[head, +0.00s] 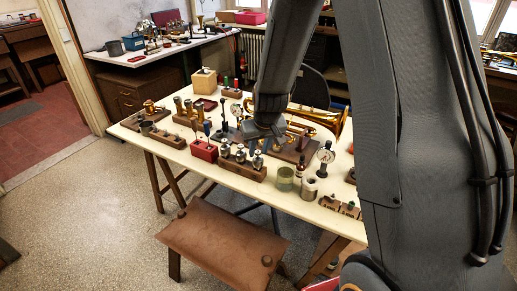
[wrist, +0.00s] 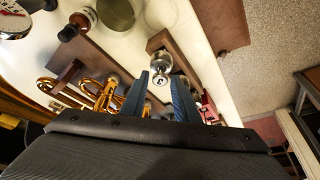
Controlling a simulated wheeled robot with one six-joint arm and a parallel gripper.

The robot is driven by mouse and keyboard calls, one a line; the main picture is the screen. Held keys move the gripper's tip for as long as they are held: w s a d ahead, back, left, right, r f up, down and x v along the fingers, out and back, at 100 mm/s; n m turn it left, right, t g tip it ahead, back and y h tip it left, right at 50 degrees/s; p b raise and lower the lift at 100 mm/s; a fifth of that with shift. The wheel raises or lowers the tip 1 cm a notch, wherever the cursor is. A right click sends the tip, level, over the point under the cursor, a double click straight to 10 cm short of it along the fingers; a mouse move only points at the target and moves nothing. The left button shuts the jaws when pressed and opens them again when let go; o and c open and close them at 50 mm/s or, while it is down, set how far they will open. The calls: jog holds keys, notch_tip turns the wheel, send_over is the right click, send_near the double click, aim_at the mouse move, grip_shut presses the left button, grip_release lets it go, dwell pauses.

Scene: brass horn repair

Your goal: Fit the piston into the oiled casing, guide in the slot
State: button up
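My gripper (wrist: 159,92) is open in the wrist view, its two blue-grey fingers apart. A silver piston top marked 3 (wrist: 160,80) shows between the fingertips; I cannot tell whether they touch it. Silver pistons (head: 241,154) stand upright in a wooden rack (head: 231,169) near the table's front edge in the head view. There my gripper (head: 274,137) hangs behind and right of the rack, its fingers hard to make out. A brass horn (head: 322,118) lies behind it; brass tubing (wrist: 98,92) shows left of the fingers in the wrist view. The oiled casing and its slot cannot be made out.
A red box (head: 204,151) stands left of the rack. Wooden stands with tools crowd the table's left. A brown stool (head: 222,240) stands in front.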

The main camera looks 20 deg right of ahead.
grip_shut()
jog(key=shift+r, duration=0.15)
notch_tip(320, 180, up, 10)
jog(key=p, duration=0.8)
dwell(1.1)
